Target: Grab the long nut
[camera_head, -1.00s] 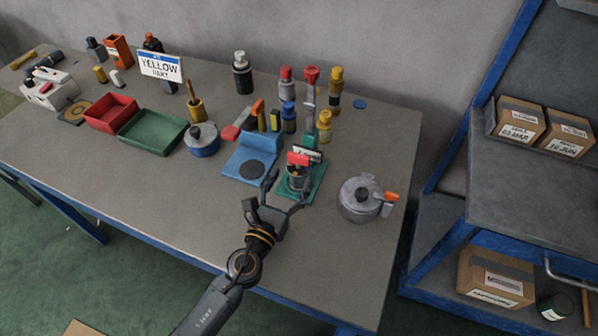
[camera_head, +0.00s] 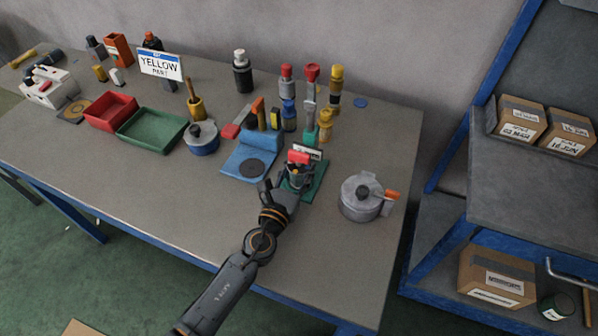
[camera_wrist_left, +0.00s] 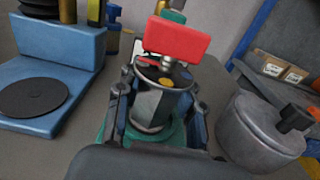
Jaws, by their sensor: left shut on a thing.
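A grey, faceted, upright piece that looks like the long nut (camera_wrist_left: 155,108) stands between the fingers of my left gripper in the left wrist view. A red block (camera_wrist_left: 177,38) sits above its open top on a short metal stem. My left gripper (camera_head: 296,180) is shut around the sides of the piece, low over a green base (camera_head: 314,186). In the head view the gripper hides most of the piece, and the red block (camera_head: 299,157) shows above it. I cannot tell whether the piece touches the base. My right gripper is not in view.
A grey lidded pot (camera_head: 360,208) stands close on the right. A blue stand with a dark disc (camera_head: 238,163) is close on the left. Several coloured posts and small parts stand behind. The table front is clear. A blue-framed shelf (camera_head: 440,190) stands beyond the right edge.

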